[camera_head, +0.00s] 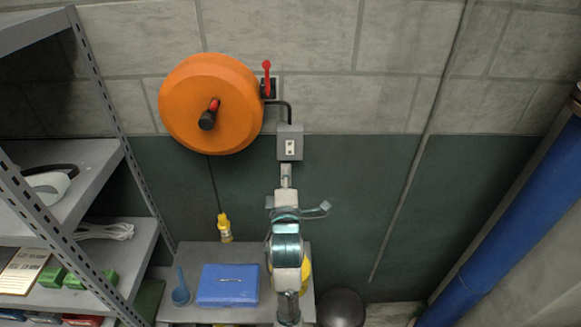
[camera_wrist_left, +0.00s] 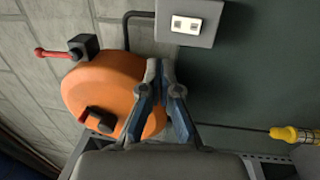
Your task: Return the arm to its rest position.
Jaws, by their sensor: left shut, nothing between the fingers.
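My left gripper (camera_head: 286,177) is in the middle of the head view, with its arm running down to the bottom edge. Its tips appear just below the grey wall outlet box (camera_head: 290,142) in the picture; contact cannot be judged there. In the left wrist view my left gripper (camera_wrist_left: 160,68) has its fingertips together, with nothing between them. The orange reel (camera_wrist_left: 95,92) shows behind the fingers, and the outlet box (camera_wrist_left: 188,22) is above them, apart from them. My right gripper is not in view.
A grey table (camera_head: 295,250) holds a blue box (camera_head: 228,284) and a blue scoop-like item (camera_head: 180,290). A yellow connector (camera_head: 224,228) hangs below the reel. Metal shelving (camera_head: 88,150) stands left; a blue column (camera_head: 510,225) stands right. A yellow object is partly hidden behind my arm.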

